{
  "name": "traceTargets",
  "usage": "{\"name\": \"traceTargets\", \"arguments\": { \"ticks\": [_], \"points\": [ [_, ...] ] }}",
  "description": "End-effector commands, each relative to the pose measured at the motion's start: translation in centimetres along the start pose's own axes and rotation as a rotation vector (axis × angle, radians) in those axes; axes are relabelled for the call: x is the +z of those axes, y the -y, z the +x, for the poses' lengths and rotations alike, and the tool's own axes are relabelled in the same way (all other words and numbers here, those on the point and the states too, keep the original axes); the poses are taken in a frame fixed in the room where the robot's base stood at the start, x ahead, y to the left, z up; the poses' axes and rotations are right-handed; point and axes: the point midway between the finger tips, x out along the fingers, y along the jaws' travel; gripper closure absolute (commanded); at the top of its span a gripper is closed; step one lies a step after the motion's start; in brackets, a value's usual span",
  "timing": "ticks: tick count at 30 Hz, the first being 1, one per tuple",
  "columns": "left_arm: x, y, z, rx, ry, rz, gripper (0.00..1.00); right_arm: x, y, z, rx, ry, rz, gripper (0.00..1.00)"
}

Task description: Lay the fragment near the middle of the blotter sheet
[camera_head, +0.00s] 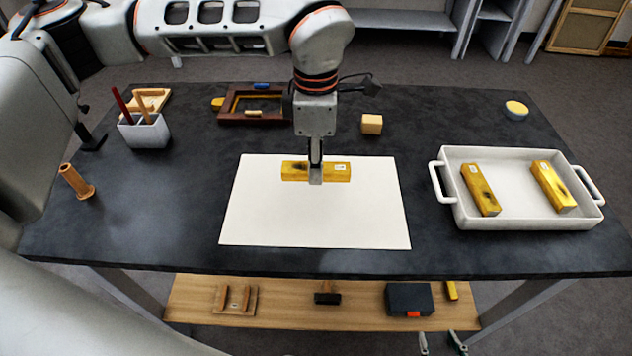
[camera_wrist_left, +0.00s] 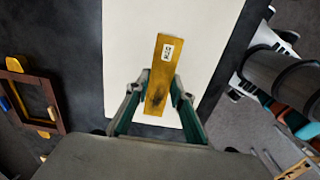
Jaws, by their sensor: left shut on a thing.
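The gilt fragment (camera_head: 337,172) is a golden bar with a small white label and a dark worn patch. My left gripper (camera_head: 316,176) points down and is shut across its middle. In the left wrist view, the fragment (camera_wrist_left: 166,62) sits between both fingers (camera_wrist_left: 160,92). The white blotter sheet (camera_head: 315,220) lies flat on the dark table. The fragment is over the sheet's far half; I cannot tell whether it touches it. My right gripper (camera_head: 440,343) shows only its fingertips at the bottom edge, spread apart and empty, in front of the table.
A white tray (camera_head: 525,223) at right holds two similar gilt pieces. A small tan block (camera_head: 372,124), a dark wooden frame (camera_head: 233,117), a pot of tools (camera_head: 145,132) and a wooden peg (camera_head: 76,181) stand around the sheet. The sheet's near half is clear.

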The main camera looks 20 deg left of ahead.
Motion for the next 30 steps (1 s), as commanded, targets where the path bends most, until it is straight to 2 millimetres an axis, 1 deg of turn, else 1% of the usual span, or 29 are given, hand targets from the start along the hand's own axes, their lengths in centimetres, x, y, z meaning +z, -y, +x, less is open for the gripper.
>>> {"name": "traceTargets", "arguments": {
  "ticks": [1,8,15,28,29,30],
  "points": [
    [0.0,0.0,0.6,-0.002,0.0,-0.001,0.98,0.0,0.0,0.0,0.001,-0.001,-0.001,0.6],
    [0.0,0.0,2.0,-0.001,0.0,0.0,0.98,0.0,-0.1,0.1,0.001,-0.001,-0.002,0.6],
    [0.0,0.1,5.3,-0.002,0.0,0.0,0.98,0.2,-0.1,0.1,0.001,0.001,-0.003,0.6],
    [0.0,0.0,5.9,0.0,0.0,0.0,0.98,0.3,-0.1,0.2,0.002,0.002,-0.004,0.6],
    [0.0,0.0,5.8,0.0,0.0,0.0,0.7,0.2,-0.1,0.2,0.002,0.002,-0.004,0.6],
    [0.0,0.0,5.8,0.0,0.0,0.0,0.61,0.2,-0.1,0.2,0.002,0.002,-0.005,0.6]
  ]
}}
